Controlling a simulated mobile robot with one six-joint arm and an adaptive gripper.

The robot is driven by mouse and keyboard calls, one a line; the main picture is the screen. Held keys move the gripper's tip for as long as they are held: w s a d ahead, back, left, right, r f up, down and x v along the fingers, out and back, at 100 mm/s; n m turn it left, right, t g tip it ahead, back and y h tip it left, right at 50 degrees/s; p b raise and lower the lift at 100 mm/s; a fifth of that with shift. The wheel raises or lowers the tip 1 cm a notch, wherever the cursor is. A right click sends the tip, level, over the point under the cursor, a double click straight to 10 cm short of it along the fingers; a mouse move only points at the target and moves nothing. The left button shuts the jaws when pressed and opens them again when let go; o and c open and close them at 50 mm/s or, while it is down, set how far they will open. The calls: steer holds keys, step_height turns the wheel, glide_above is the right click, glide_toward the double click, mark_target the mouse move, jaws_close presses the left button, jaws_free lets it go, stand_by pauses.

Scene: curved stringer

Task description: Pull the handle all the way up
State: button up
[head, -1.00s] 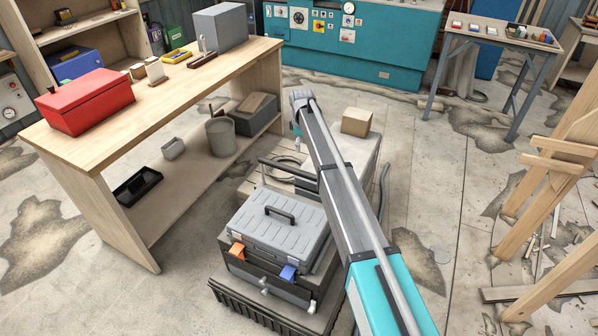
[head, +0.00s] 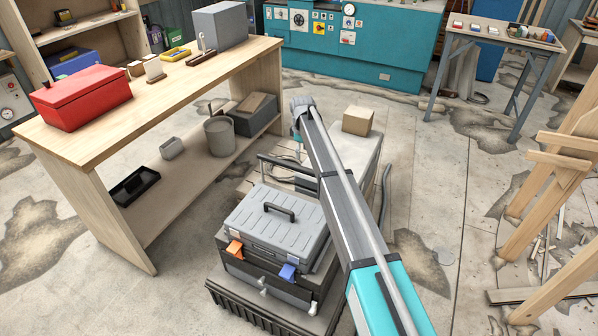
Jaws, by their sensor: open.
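A black handle (head: 280,210) stands on the lid of a grey toolbox (head: 252,225) in the lower middle of the head view. It is the only handle I can clearly make out; I cannot tell whether it is the task's handle. My arm reaches from the bottom right up past the toolbox. My gripper (head: 298,146) is at the arm's far end, beyond and above the toolbox, apart from its handle. It is small and partly hidden behind the wrist. It is open, and I see nothing held in it.
A wooden workbench (head: 130,105) with a red box (head: 82,97) stands on the left. A small cardboard box (head: 357,120) sits behind the toolbox. A teal control cabinet (head: 385,50) is at the back. Wooden trestles (head: 545,200) stand right. The floor right of my arm is mostly clear.

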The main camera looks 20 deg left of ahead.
mark_target(302, 167)
steer(key=shift+f+b, duration=3.85)
steer(key=shift+f, duration=0.25)
